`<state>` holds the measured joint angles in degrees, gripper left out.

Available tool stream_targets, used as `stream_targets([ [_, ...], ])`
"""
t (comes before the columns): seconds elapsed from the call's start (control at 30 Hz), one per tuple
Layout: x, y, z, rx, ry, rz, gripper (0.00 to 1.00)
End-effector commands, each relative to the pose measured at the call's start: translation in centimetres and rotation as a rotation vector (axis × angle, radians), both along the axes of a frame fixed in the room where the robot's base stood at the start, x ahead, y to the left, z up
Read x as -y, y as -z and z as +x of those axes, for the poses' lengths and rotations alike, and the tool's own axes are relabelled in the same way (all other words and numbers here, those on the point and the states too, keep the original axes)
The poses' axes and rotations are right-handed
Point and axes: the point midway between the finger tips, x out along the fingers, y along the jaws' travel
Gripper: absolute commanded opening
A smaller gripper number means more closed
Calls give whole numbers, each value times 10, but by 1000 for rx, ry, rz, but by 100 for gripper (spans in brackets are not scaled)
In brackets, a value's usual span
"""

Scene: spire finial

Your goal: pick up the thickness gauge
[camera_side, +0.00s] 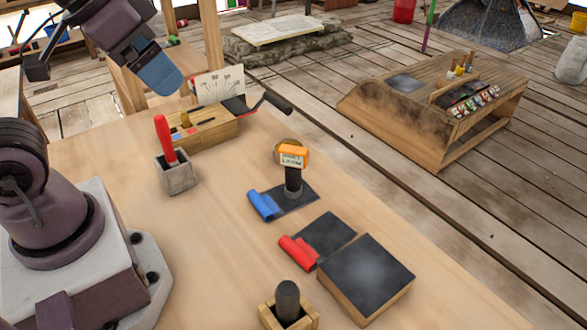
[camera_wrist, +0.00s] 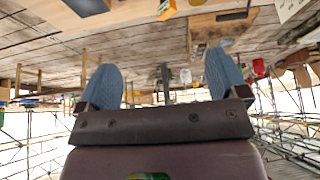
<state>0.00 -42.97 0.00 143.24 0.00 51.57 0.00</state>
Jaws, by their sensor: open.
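What looks like the thickness gauge (camera_side: 293,157) has an orange head with a small pale display on a black upright body. It stands on a dark mat with a blue rolled end (camera_side: 264,204), near the middle of the table in the side view. My gripper (camera_wrist: 164,85) is open and empty, its two blue fingers wide apart in the wrist view. In the side view it is raised at the upper left, well away from the gauge, with one blue finger (camera_side: 160,72) clear.
A second mat with a red roll (camera_side: 298,251), a dark-topped block (camera_side: 366,275) and a wooden holder with a dark peg (camera_side: 288,302) are in front. A red-handled tool in a grey block (camera_side: 176,175) and a wooden box with a dial card (camera_side: 208,128) stand behind left.

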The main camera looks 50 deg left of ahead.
Motion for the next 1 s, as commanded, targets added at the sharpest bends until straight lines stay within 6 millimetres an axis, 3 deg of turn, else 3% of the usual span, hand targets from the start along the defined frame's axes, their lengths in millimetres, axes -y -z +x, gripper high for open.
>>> stream_targets([
  [0.27, 4, 1, 0, -5, 20, 1, 92],
  [0.47, 26, 30, 16, -173, 134, -28, 92],
  [0.6, 38, 58, 45, -296, 124, -40, 92],
  [0.77, 46, 95, 84, -371, -16, -6, 92],
  [1.0, 40, 135, 145, -293, -328, 87, 92],
])
